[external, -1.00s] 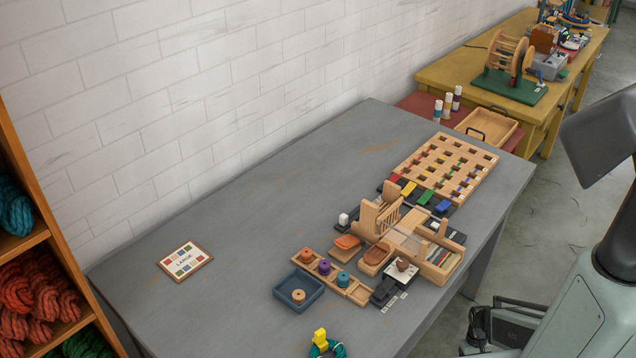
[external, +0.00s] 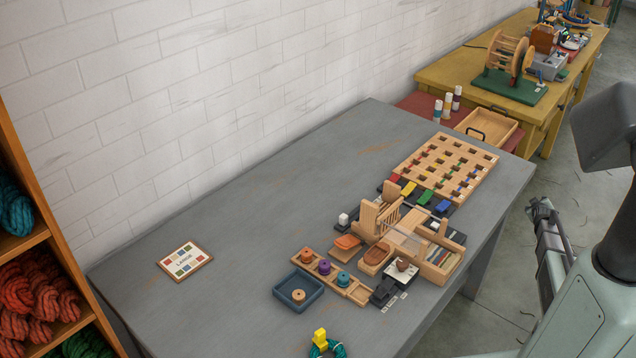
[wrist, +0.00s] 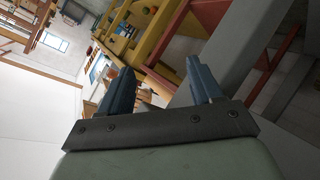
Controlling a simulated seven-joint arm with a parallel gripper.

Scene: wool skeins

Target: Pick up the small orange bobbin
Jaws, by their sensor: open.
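An orange bobbin (external: 306,254) stands in the far left place of a wooden rack (external: 355,291) on the grey table. A purple bobbin (external: 325,266) and a teal bobbin (external: 343,281) stand beside it in the rack. A paler tan-orange bobbin (external: 298,295) lies in the dark blue tray (external: 313,299) next to the rack. My gripper (external: 537,208) is off the table's right side, far from the bobbins. In the wrist view my gripper (wrist: 160,82) has its two dark fingers apart with nothing between them. No bobbin can be made out in the wrist view.
Wooden boxes and holders (external: 440,262) crowd the table right of the rack. A slotted wooden board (external: 445,165) lies farther back. A card (external: 185,260) lies at the left, and a yellow-tagged teal skein (external: 320,345) at the front.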

